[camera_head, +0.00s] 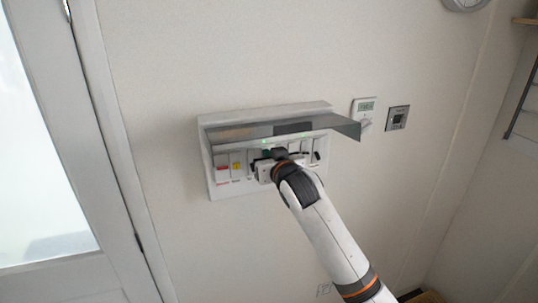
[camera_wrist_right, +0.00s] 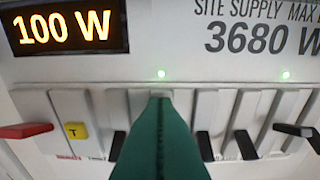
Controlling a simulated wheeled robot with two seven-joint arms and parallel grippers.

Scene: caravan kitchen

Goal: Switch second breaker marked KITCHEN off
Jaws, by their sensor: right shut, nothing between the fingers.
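The white breaker panel (camera_head: 262,114) is on the wall, with its smoked, see-through cover (camera_head: 345,127) raised. My right gripper (camera_head: 268,156) is at the row of breakers, its fingers shut and empty. In the right wrist view the green fingers (camera_wrist_right: 160,125) point at the middle of the row and hide part of a breaker. A dark toggle (camera_wrist_right: 117,146) shows just left of them and another dark toggle (camera_wrist_right: 205,146) just right. I cannot tell whether the fingers touch a toggle. The KITCHEN label is not readable. My left gripper is not in view.
A red switch (camera_wrist_right: 25,130) and a yellow T button (camera_wrist_right: 76,131) are at the row's left; more dark toggles (camera_wrist_right: 246,145) are at the right. A display (camera_wrist_right: 66,27) reads 100 W. Two green lights glow. A thermostat (camera_head: 364,107) is right of the panel.

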